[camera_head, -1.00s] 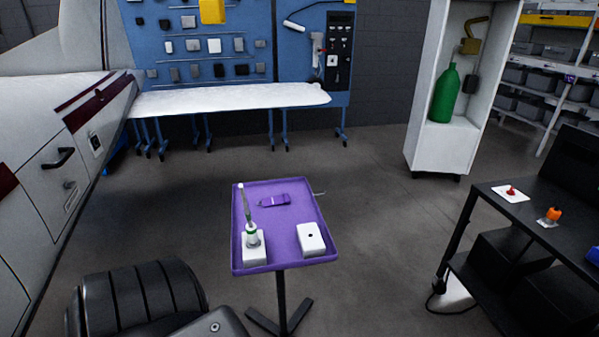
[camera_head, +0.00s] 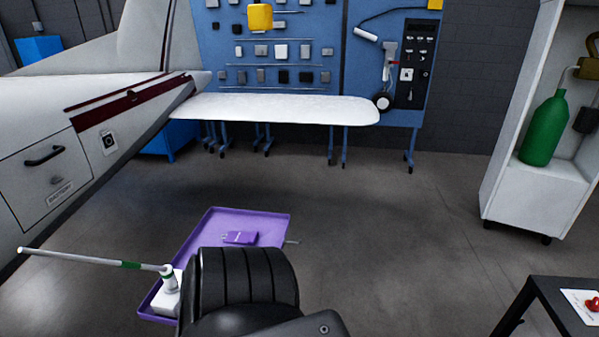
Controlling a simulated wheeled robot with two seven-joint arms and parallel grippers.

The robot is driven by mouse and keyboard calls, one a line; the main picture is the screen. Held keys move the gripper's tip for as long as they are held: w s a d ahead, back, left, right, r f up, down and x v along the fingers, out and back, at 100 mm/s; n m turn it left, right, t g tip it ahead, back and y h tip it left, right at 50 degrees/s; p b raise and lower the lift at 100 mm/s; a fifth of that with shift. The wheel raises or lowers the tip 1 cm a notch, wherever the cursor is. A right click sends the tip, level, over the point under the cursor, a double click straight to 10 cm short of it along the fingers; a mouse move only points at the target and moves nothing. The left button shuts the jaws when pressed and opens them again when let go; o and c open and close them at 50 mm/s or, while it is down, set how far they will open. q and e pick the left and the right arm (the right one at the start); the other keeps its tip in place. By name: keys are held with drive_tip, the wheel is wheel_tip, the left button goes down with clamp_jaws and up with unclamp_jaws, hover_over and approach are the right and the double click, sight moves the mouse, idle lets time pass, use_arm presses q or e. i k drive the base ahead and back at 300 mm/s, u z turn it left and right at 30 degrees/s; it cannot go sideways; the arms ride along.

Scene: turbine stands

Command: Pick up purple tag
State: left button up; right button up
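The purple tag (camera_head: 240,237) lies flat on the far part of the purple tray (camera_head: 270,222). It is small and close in colour to the tray. A black ribbed part of my own arm covers the tray's near right portion, just in front of the tag in the picture. The tag itself is uncovered. Neither gripper's fingers are in view.
A white block (camera_head: 162,302) on the tray's near left holds a white rod with a green band (camera_head: 130,265), which stretches far left in the picture. A white aircraft body (camera_head: 60,100) is at left. A black table (camera_head: 560,292) is at lower right. Floor right of the tray is clear.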

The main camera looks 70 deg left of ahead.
sight(250, 238)
drive_tip(key=i, duration=0.5)
drive_tip(key=u, duration=2.55)
